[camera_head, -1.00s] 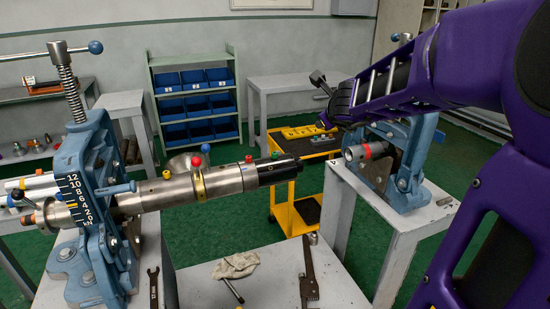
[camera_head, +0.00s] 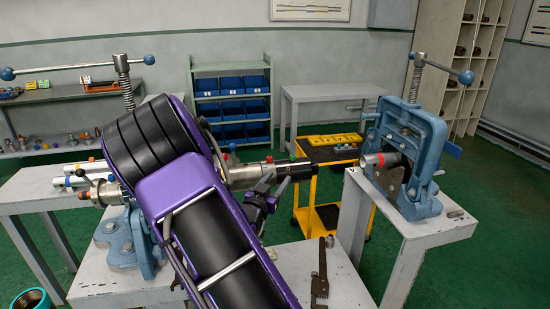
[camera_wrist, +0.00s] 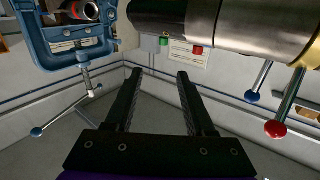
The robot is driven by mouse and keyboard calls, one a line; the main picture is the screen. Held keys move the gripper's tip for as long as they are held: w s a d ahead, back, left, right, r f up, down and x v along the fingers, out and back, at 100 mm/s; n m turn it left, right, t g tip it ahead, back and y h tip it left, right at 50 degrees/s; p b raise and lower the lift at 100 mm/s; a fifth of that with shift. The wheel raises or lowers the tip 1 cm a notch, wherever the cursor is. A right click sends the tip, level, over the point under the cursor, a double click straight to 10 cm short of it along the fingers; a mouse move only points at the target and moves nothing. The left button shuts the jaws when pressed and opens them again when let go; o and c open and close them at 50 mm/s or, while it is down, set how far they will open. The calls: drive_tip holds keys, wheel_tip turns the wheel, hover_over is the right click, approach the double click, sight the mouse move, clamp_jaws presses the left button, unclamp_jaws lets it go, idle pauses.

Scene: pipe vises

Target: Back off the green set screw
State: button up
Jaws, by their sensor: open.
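The green set screw (camera_wrist: 164,41) shows in the wrist view as a small green head on the edge of the steel cylinder (camera_wrist: 240,22). A red screw (camera_wrist: 197,50) sits beside it, to the right. My gripper (camera_wrist: 159,73) is open and empty. Its two fingers point towards the cylinder, with the green screw roughly between their lines and apart from them. In the head view the cylinder (camera_head: 243,176) lies across the left vise, and my arm covers its middle and most of that vise. My gripper (camera_head: 270,187) is just in front of the cylinder's right part.
A second blue vise (camera_head: 412,150) stands on the right table. Lever handles with a red ball (camera_wrist: 275,129) and a blue ball (camera_wrist: 251,96) stick out from the cylinder. A wrench (camera_head: 319,275) lies on the front table. A yellow cart (camera_head: 318,190) stands behind.

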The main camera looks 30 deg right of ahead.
sight(292, 158)
drive_tip(key=shift+n, duration=0.4)
drive_tip(key=x, duration=1.1)
drive_tip(key=f+x, duration=0.1)
drive_tip(key=x, duration=0.5)
drive_tip(key=shift+w+a, duration=0.2)
drive_tip(key=shift+w, duration=0.1)
clamp_jaws()
